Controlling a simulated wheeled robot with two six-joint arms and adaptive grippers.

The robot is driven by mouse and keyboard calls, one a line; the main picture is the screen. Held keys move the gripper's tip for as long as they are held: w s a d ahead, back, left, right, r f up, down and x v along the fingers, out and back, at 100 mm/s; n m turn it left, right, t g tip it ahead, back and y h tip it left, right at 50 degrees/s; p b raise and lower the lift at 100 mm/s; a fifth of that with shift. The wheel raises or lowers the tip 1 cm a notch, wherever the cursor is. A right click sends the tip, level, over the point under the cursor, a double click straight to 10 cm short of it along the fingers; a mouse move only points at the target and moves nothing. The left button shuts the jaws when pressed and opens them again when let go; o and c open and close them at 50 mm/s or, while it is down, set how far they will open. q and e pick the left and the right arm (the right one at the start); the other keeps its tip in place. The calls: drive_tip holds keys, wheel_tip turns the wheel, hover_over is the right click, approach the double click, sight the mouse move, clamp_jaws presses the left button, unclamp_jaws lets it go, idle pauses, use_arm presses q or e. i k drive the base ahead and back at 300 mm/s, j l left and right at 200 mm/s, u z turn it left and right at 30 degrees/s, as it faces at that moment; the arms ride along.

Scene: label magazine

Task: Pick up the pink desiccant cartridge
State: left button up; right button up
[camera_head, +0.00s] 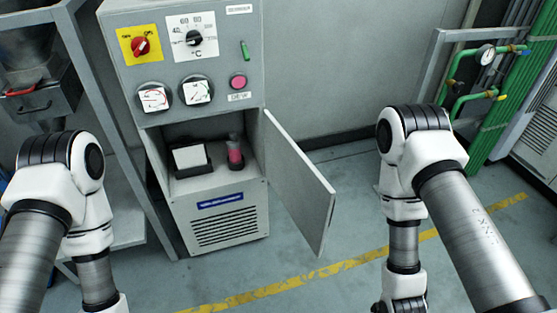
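The pink desiccant cartridge (235,154) stands upright in a dark round holder inside the open compartment of the grey cabinet (215,228). Its upper part looks clear or grey and its lower part pink. My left arm comes in at the left and its gripper is below the picture edge, out of view. My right arm comes in at the right. Only the top of its wrist end shows at the bottom edge, and its fingertips are out of view. Both arms are well apart from the cartridge.
The compartment door (298,185) stands open to the right of the cartridge. A dark box with a white top (189,158) sits left of the cartridge. Knobs and gauges are on the panel above. A yellow line (300,279) crosses clear floor. Green pipes (478,100) stand right.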

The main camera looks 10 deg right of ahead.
sight(233, 144)
drive_tip(key=i+l+u, duration=0.45)
drive_tip(key=l, duration=0.3)
drive_tip(key=i+l+u, duration=0.25)
drive_tip(key=l, duration=0.2)
drive_tip(key=l+u, duration=0.2)
drive_tip(key=l, duration=0.2)
drive_tip(key=i+l+u, duration=0.1)
drive_tip(key=l+u, duration=0.15)
drive_tip(key=l, duration=0.25)
drive_tip(key=l+u, duration=0.2)
drive_tip(key=l, duration=0.3)
drive_tip(key=i, duration=0.05)
